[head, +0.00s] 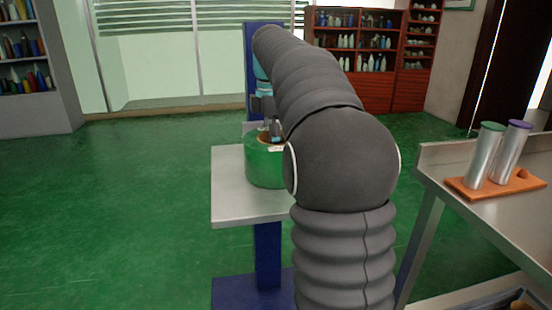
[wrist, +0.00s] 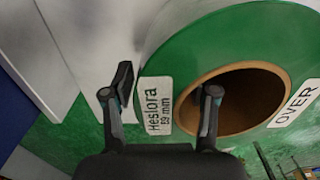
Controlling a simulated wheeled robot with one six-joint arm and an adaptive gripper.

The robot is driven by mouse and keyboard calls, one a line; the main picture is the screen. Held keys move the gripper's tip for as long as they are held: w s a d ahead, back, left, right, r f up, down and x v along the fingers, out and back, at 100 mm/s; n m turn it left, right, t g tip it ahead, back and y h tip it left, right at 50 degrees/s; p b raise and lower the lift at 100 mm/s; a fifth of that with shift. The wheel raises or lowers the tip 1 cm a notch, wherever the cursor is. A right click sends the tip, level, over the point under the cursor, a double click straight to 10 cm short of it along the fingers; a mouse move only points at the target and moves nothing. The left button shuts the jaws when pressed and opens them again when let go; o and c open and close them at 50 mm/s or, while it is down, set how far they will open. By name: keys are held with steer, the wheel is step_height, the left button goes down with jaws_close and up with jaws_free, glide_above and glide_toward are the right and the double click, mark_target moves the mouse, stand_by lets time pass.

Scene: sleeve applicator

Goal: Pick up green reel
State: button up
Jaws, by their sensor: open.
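The green reel (head: 262,168) lies flat on a small metal-topped stand (head: 229,185), partly hidden by my arm in the head view. In the wrist view the reel (wrist: 215,45) shows a brown-lined round hole and white labels reading "Heslora 69 mm" and "OVER". My gripper (wrist: 168,88) is open. One finger appears over the hole and the other just outside the reel's outer edge, with the Heslora label between them. I cannot tell how deep the fingers reach. In the head view my gripper (head: 272,128) is at the reel's top, mostly hidden by my arm.
A blue upright (head: 251,60) rises behind the stand. A metal bench (head: 440,175) at right holds an orange board (head: 497,186) with two silver cylinders, capped green and purple. Shelves of bottles stand at the back and left. The green floor at left is clear.

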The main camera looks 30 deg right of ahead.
jaws_close()
steer(key=shift+r, duration=0.15)
steer(key=shift+r+p, duration=0.35)
steer(key=shift+r, duration=0.5)
step_height(320, 180, up, 3)
steer(key=shift+s+d+f+p, duration=0.1)
steer(key=shift+d+f+p, duration=0.1)
steer(key=shift+p, duration=0.15)
steer(key=s+d+r+p, duration=0.1)
steer(key=s+d+r, duration=0.5)
steer(key=s+d, duration=0.1)
steer(key=shift+d+r, duration=0.3)
steer(key=shift+d, duration=0.55)
